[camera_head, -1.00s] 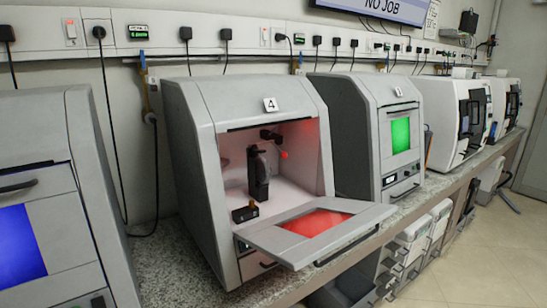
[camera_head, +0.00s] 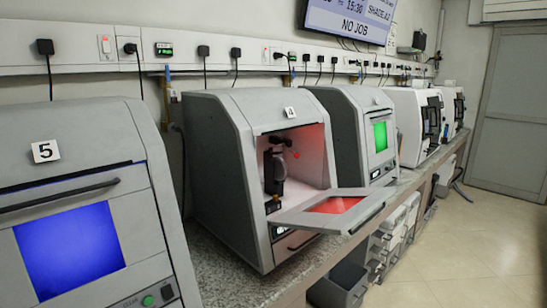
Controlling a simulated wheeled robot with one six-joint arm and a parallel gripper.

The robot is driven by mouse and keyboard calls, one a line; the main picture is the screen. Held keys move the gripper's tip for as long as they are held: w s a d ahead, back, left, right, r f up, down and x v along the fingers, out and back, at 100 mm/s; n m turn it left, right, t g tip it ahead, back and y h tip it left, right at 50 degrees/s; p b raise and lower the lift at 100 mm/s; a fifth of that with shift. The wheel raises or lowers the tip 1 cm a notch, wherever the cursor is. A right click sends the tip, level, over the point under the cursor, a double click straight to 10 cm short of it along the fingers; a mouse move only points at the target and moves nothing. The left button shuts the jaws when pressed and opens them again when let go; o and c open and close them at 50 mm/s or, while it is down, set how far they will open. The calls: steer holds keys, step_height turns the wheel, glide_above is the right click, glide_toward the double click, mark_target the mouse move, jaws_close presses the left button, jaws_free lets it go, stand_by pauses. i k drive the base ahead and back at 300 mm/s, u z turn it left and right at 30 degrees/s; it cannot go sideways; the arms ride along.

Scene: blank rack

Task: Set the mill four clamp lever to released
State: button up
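Mill four (camera_head: 232,165) is a grey machine with a "4" label (camera_head: 291,111) on its top front edge. Its door (camera_head: 340,207) with a red window is folded down and open. Inside the lit chamber (camera_head: 312,165) is a dark spindle unit (camera_head: 275,172). A small red ball-like knob (camera_head: 296,155) shows beside its top, apparently the clamp lever's end; its setting is too small to tell. My gripper is not in view.
Mill five (camera_head: 80,220), with a blue window and closed door, stands at the left front. A closed mill with a green window (camera_head: 379,136) and white machines (camera_head: 410,125) stand farther right along the speckled bench. Grey bins (camera_head: 345,285) are below. The floor (camera_head: 470,235) at right is clear.

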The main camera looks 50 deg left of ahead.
mark_target(270, 149)
steer(key=u, duration=1.5)
